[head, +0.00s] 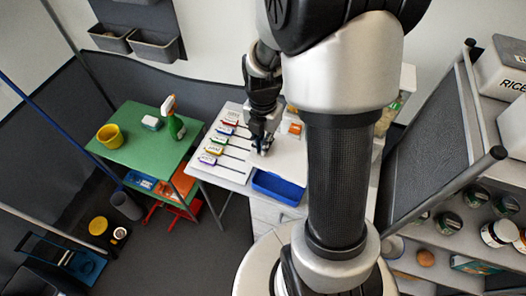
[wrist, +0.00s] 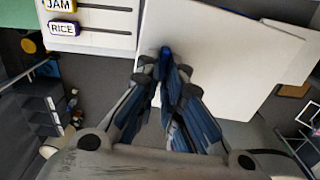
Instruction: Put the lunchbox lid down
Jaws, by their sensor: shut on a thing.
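My gripper (head: 262,149) points down over the white counter, right of the labelled board. In the wrist view my gripper (wrist: 165,62) is shut on a narrow blue thing (wrist: 166,52), which I take to be the lunchbox lid. Only a thin part shows between the fingertips; the fingers hide the rest, so its full shape and any contact with the counter cannot be told. A shallow blue tray (head: 279,187) sits at the counter's front edge, below the gripper in the head view. A small orange thing (head: 295,128) stands behind, on the right.
The white counter (wrist: 215,60) is mostly bare around the gripper. The board with labelled slots (head: 224,143) lies to the left. A green table (head: 143,152) with a yellow pot (head: 109,136) and a spray bottle (head: 173,125) stands further left. Shelves with jars (head: 492,234) are at the right.

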